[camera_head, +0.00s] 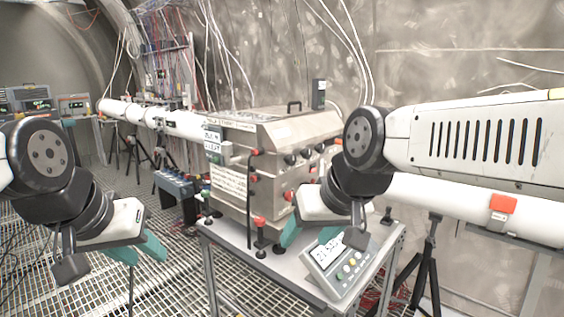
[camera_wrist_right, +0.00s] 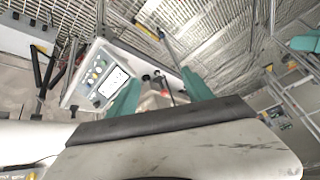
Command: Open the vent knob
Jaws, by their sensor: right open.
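A steel vacuum chamber (camera_head: 270,160) stands on a grey table and carries several small knobs, some red, some black. A red knob (camera_head: 289,196) sits low on its front face and another red knob (camera_head: 259,222) stands by its front corner. I cannot tell which is the vent knob. My right gripper (camera_head: 308,237) is in front of the chamber, its teal fingers apart and partly hidden by my wrist. In the right wrist view the open fingers (camera_wrist_right: 160,95) have a pale part with some red (camera_wrist_right: 154,100) between or beyond them; contact is unclear. My left gripper (camera_head: 137,250) is open and empty, left of the table.
A control box with a display and buttons (camera_head: 337,262) sits on the table's front right, close to my right gripper; it also shows in the right wrist view (camera_wrist_right: 98,78). A white beam pipe (camera_head: 470,205) on tripods runs right. Grated floor lies left of the table.

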